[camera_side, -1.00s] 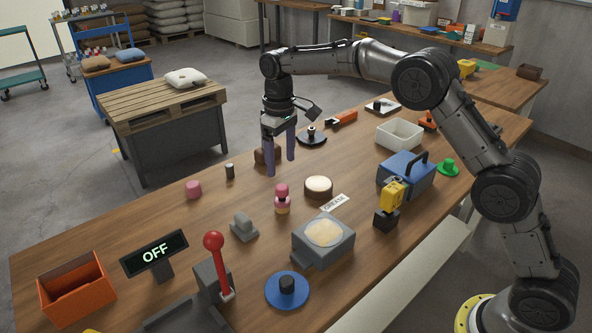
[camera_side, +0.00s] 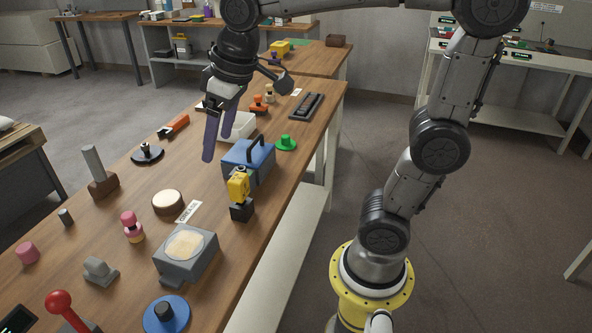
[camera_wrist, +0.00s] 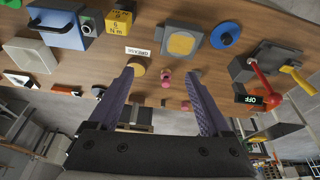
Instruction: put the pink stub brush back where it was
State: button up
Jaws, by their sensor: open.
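The pink stub brush (camera_side: 133,226), with a pink knobbed handle and a pale lower part, stands upright on the wooden table between a round cream-topped disc (camera_side: 168,203) and a small grey block (camera_side: 101,271). In the wrist view the brush (camera_wrist: 165,78) shows between my fingers in the picture, apart from them. My gripper (camera_side: 216,148) is open and empty, its purple fingers pointing down, in the air above the table near the blue toolbox and white bin. The frames do not mark where the brush was before.
The blue toolbox (camera_side: 248,163), white bin (camera_side: 236,127) and yellow device on a black base (camera_side: 239,187) stand along the table's right side. A grey box with a pale round top (camera_side: 186,254) is nearer. A brown block with a grey upright (camera_side: 102,180) and a pink cylinder (camera_side: 27,253) are left.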

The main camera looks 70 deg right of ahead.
jog(key=s+f+t, duration=0.1)
jog(key=s+f, duration=0.1)
jog(key=s, duration=0.5)
jog(key=s+d+f+m+t, duration=0.1)
jog(key=s+f, duration=0.2)
jog(key=s, duration=0.3)
jog(key=shift+s+d+f, duration=0.15)
jog(key=shift+s+f, duration=0.15)
jog(key=shift+s, duration=0.05)
